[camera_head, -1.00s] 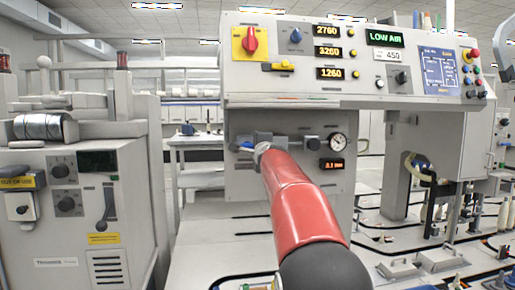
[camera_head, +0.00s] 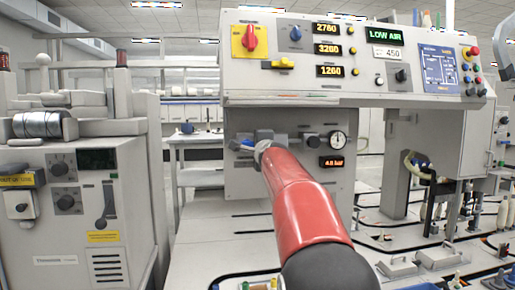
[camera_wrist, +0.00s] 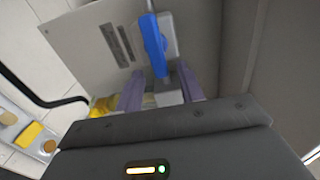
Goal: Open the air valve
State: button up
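The air valve is a grey fitting (camera_head: 264,136) on the front of the grey machine, with a blue lever (camera_head: 246,145) at its left. In the wrist view the blue lever (camera_wrist: 153,45) stands at the tips of my fingers. My gripper (camera_wrist: 162,85) has its two purple-grey fingers apart, one on each side of the lever's lower end and a grey block. Some gap shows at the left finger; contact with the lever is unclear. In the head view my red arm hides the fingers. A round gauge (camera_head: 338,142) and a red readout (camera_head: 332,162), about 4 bar, are right of the valve.
A control panel (camera_head: 355,60) overhangs the valve, with a green LOW AIR sign (camera_head: 384,36), knobs and orange displays. A grey cabinet machine (camera_head: 85,215) stands at the left. Bobbins and trays lie on the deck at the right.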

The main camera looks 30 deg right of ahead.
jog(key=b+v, duration=0.1)
jog(key=v, duration=0.5)
jog(key=shift+s+b, duration=0.25)
jog(key=shift+b, duration=0.1)
jog(key=s+a+f+n+g+y+p, duration=0.2)
jog(key=s+a+f+n+y, duration=0.1)
jog(key=s+a+f+n, duration=0.35)
jog(key=s+a+f+n+g+y+p, duration=0.3)
jog(key=s+a+n, duration=0.3)
jog(key=a, duration=0.4)
jog(key=s+a+f+n+g+p, duration=0.1)
jog(key=s+a+f+n+g, duration=0.1)
jog(key=s+f, duration=0.6)
jog(key=s+a+f+n+g+h+p, duration=0.1)
jog(key=s+f+n+g, duration=0.3)
jog(key=s, duration=1.1)
notch_tip(320, 180, down, 4)
jog(key=a+n+p, duration=0.1)
jog(key=n, duration=0.2)
jog(key=shift+s+a+f+g, duration=0.2)
jog(key=shift+s+a+g, duration=0.1)
jog(key=shift+s+g, duration=0.1)
